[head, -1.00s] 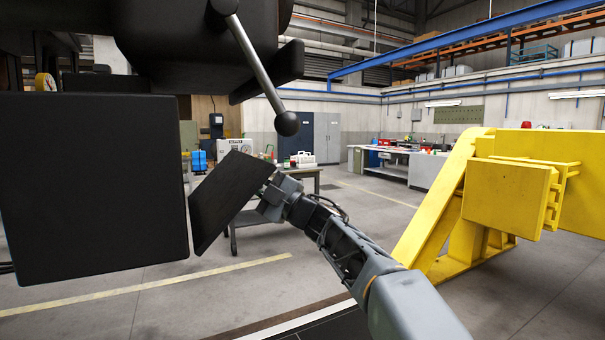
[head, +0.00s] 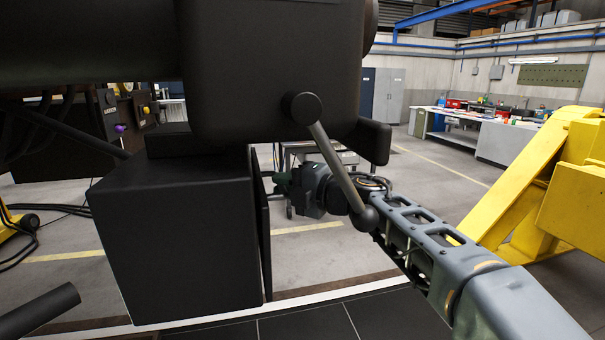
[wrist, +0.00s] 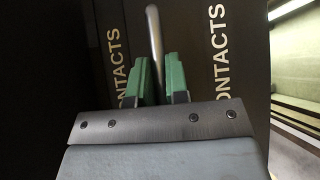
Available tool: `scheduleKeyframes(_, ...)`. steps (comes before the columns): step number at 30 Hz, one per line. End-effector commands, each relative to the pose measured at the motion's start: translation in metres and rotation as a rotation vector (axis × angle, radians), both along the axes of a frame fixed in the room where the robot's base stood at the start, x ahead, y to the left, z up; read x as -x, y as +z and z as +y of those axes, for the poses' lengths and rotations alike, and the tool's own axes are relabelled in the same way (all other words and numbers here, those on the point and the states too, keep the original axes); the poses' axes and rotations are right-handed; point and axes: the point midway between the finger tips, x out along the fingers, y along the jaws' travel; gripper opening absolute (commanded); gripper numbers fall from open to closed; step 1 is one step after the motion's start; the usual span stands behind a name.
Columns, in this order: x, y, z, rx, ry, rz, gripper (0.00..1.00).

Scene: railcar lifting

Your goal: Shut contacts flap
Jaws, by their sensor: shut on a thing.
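The contacts flap (head: 265,225) is a thin dark panel, seen almost edge-on at the right side of a black box (head: 185,235) in the head view. A narrow gap shows between flap and box edge; whether it is fully shut cannot be told. In the wrist view the flap (wrist: 190,30) fills the middle, with CONTACTS lettering on both sides of a grey vertical bar handle (wrist: 154,40). My gripper (wrist: 153,78) has green fingers on either side of this handle, shut on it. In the head view my gripper (head: 283,182) is at the flap's right, its fingertips partly hidden.
A lever with a ball knob (head: 343,170) hangs in front of my arm, close to it in the picture. A dark housing (head: 270,70) is overhead. A yellow frame (head: 535,190) stands at right, a workbench (head: 460,130) behind. Floor between is open.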

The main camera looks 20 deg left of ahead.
Motion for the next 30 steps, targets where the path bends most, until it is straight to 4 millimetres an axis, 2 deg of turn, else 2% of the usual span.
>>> scheduleKeyframes(20,0.0059,0.0056,0.0072,-0.007,0.0,-0.001,0.0)
scheduleKeyframes(21,0.006,0.006,0.0072,-0.008,0.0,-0.001,0.18)
scheduleKeyframes(28,0.0051,0.0045,0.0063,-0.005,-0.001,-0.001,0.4)
scheduleKeyframes(30,0.0046,0.004,0.006,-0.004,-0.001,0.0,0.4)
